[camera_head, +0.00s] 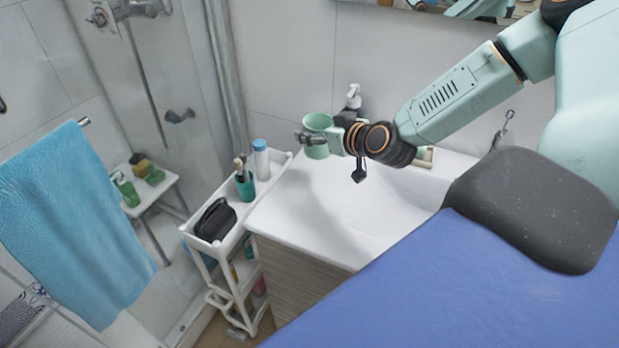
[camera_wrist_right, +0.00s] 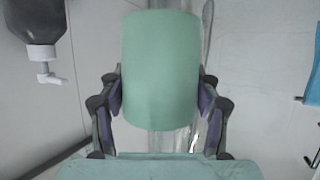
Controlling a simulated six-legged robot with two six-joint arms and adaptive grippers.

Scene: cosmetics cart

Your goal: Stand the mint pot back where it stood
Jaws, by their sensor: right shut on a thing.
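The mint pot (camera_head: 317,125) is a pale green cup at the back left of the white washbasin in the head view. My right gripper (camera_head: 318,138) is shut on it from the right side. In the right wrist view the mint pot (camera_wrist_right: 160,70) sits between the two fingers of the right gripper (camera_wrist_right: 160,95), which touch its sides. Whether its base touches the counter is hard to tell. My left gripper is not in view.
A soap dispenser (camera_head: 354,97) stands just behind the pot; it also shows in the right wrist view (camera_wrist_right: 40,35). A white cart (camera_head: 225,246) left of the basin (camera_head: 330,215) holds a teal cup (camera_head: 244,186), a white bottle (camera_head: 261,160) and a black bag (camera_head: 215,220).

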